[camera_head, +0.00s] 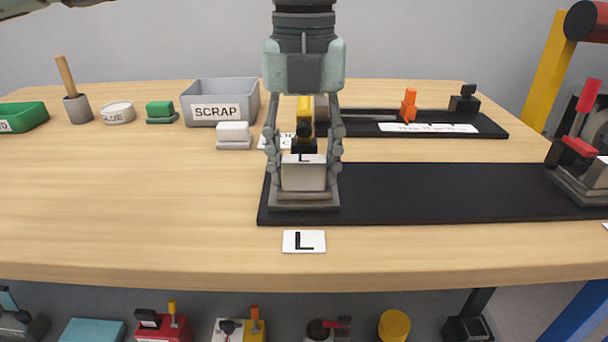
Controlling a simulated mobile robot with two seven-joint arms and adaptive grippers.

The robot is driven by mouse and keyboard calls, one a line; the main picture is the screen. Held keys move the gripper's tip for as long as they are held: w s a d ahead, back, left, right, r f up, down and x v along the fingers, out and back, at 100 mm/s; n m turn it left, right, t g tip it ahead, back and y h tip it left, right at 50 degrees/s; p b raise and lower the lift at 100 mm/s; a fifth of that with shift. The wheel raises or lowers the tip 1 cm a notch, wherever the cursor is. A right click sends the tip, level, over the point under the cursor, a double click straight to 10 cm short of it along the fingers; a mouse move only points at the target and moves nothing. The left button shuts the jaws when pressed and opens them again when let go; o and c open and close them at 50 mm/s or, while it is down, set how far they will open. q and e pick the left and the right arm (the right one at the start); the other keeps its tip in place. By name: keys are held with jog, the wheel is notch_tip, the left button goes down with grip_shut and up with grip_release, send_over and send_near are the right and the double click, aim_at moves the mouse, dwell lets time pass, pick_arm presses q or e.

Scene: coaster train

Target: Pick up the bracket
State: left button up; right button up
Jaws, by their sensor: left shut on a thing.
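The bracket (303,177) is a light grey metal piece with a letter L on its top edge. It stands in or on a darker grey base (303,205) at the left end of a long black board (430,190). My left gripper (303,178) points straight down over it, with one finger at each side, shut on the bracket. I cannot tell whether the bracket is clear of the base. A white card marked L (304,241) lies on the table in front. My right gripper is not in view.
Behind the gripper are a yellow and black device (304,125) and a second black board (375,131) with an orange piece (408,105). A SCRAP bin (219,112) and white block (233,133) stand left. A red-handled machine (585,145) stands right. The table's left front is clear.

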pick_arm(q)
jog(key=c, duration=0.7)
grip_shut()
jog(key=shift+r, duration=0.2)
